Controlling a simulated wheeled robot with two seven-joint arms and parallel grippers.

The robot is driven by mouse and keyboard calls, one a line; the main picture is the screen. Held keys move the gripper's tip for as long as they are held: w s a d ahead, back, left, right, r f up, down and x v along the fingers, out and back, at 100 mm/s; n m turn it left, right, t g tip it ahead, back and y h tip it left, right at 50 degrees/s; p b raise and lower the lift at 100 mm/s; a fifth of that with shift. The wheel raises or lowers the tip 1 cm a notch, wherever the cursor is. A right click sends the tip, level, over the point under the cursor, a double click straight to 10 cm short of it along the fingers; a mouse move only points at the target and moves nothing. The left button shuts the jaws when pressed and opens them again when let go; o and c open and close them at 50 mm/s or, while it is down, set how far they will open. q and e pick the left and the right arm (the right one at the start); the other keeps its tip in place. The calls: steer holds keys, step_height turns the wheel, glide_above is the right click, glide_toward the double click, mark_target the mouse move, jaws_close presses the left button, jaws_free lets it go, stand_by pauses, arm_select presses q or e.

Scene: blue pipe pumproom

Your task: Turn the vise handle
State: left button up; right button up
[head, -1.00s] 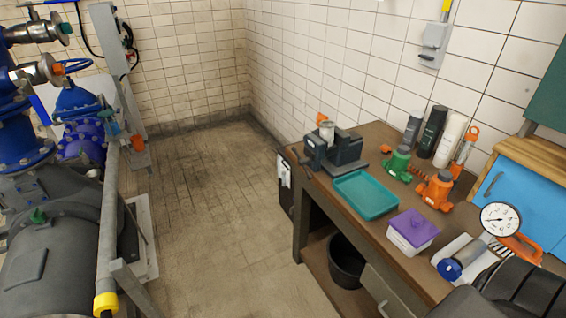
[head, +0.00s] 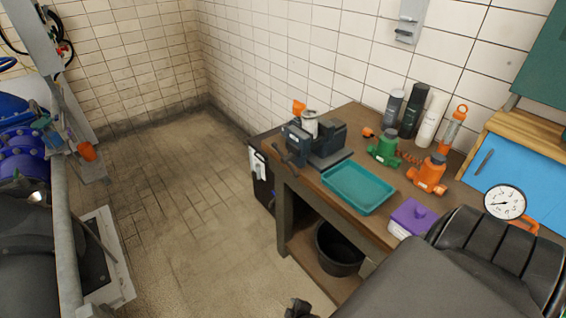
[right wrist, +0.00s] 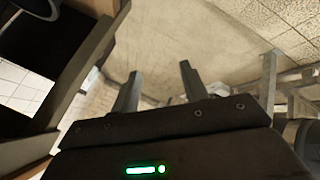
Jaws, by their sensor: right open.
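The dark grey vise (head: 328,143) stands on the far left corner of the wooden workbench (head: 362,117). A pale metal cylinder (head: 310,123) shows at its jaws. The vise handle (head: 284,155) is a dark bar at the vise's left front end, over the bench edge. My right gripper (head: 298,309) just shows at the bottom edge of the head view, apart from the vise and nearer to me. In the right wrist view its two fingers (right wrist: 159,88) are spread, with nothing between them. My left gripper is out of view.
A teal tray (head: 358,188), a green jack (head: 384,149), an orange jack (head: 429,175) and a purple-lidded box (head: 411,217) stand on the bench. A black bucket (head: 338,250) is below. The floor (head: 180,190) left of the bench is clear.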

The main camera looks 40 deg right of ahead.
steer(key=w+r+n+t+h, duration=0.1)
steer(key=w+r+t, duration=0.2)
steer(key=w+r, duration=0.65)
steer(key=t+h+b, duration=0.2)
steer(key=t+h, duration=0.1)
steer(key=h, duration=0.8)
glide_toward(283, 162)
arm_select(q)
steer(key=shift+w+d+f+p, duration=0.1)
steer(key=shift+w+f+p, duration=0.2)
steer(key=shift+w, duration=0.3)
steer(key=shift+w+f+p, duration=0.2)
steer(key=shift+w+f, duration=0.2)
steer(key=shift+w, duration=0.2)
arm_select(e)
steer(key=x, duration=1)
steer(key=shift+w+d, duration=0.25)
steer(key=shift+c, duration=0.3)
jaws_close()
